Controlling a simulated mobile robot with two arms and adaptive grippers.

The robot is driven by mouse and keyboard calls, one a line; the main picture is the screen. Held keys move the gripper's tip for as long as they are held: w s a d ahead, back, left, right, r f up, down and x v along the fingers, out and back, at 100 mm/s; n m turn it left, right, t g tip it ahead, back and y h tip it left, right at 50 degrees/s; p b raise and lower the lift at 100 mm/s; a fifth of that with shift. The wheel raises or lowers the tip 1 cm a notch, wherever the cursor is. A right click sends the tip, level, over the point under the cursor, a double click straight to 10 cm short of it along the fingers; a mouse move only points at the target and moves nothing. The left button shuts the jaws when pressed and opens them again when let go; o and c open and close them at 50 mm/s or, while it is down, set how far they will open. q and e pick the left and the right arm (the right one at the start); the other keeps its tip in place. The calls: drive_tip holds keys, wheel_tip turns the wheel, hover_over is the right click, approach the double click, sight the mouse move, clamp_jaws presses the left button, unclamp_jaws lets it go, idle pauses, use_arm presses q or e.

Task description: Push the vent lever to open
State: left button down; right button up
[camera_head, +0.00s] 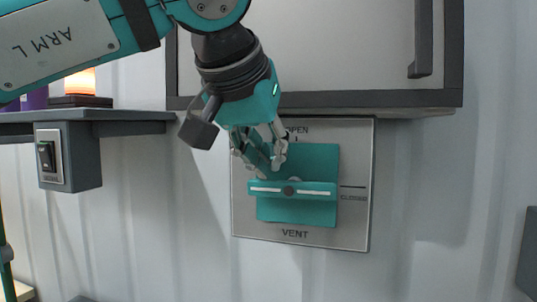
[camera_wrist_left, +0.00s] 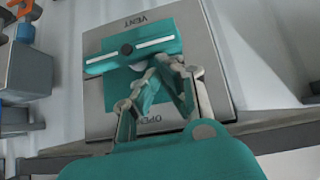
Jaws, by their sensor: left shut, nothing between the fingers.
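The vent panel (camera_head: 355,150) is a grey plate on the wall with a teal square (camera_head: 318,165). OPEN is printed at its top, CLOSED at its right side and VENT at its bottom. The teal vent lever (camera_head: 318,190) with a white stripe lies roughly horizontal across the square, its right end near the CLOSED mark. It also shows upside down in the left wrist view (camera_wrist_left: 105,64). My left gripper (camera_head: 262,172) is shut and empty, just above the lever's left half. In the left wrist view its fingertips (camera_wrist_left: 166,68) overlap the lever's edge; I cannot tell whether they touch.
A grey-framed cabinet (camera_head: 315,100) hangs directly above the panel, close to my left wrist. A shelf (camera_head: 135,115) with a switch box (camera_head: 68,157) juts out at left. The wall right of the panel is mostly clear.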

sight(253, 180)
use_arm(q)
drive_tip(key=shift+w+a+f+h+b, duration=0.1)
drive_tip(key=shift+a+f+h+b, duration=0.15)
drive_tip(key=shift+h, duration=0.25)
drive_tip(key=shift+w+a+f+n+g+h+b, duration=0.1)
drive_tip(key=shift+a+f+n+g+h+b, duration=0.2)
drive_tip(key=shift+f+n+h+b, duration=0.3)
drive_tip(key=shift+w+a+f+n+h+b, duration=0.1)
drive_tip(key=shift+a+f+n+h+b, duration=0.15)
drive_tip(key=shift+h+b, duration=0.35)
drive_tip(key=shift+w+a+f+n+h+b, duration=0.15)
drive_tip(key=shift+f+n+h+b, duration=0.2)
drive_tip(key=shift+h+b, duration=0.25)
wheel_tip(253, 180, down, 4)
drive_tip(key=n+h+b, duration=0.2)
drive_tip(key=h+b, duration=0.1)
drive_tip(key=b, duration=0.2)
drive_tip(key=n+h+b, duration=0.2)
drive_tip(key=h+b, duration=0.1)
drive_tip(key=b, duration=0.3)
drive_tip(key=shift+s+a+n+h, duration=0.1)
drive_tip(key=shift+a+n+h, duration=0.05)
drive_tip(key=shift+n+h, duration=0.15)
drive_tip(key=shift+d+f+n+h+b, duration=0.2)
drive_tip(key=shift+f+n+h+b, duration=0.1)
drive_tip(key=shift+n+h+b, duration=0.5)
drive_tip(key=shift+s+d+b, duration=0.1)
drive_tip(key=shift+b, duration=0.4)
drive_tip(key=shift+f, duration=0.1)
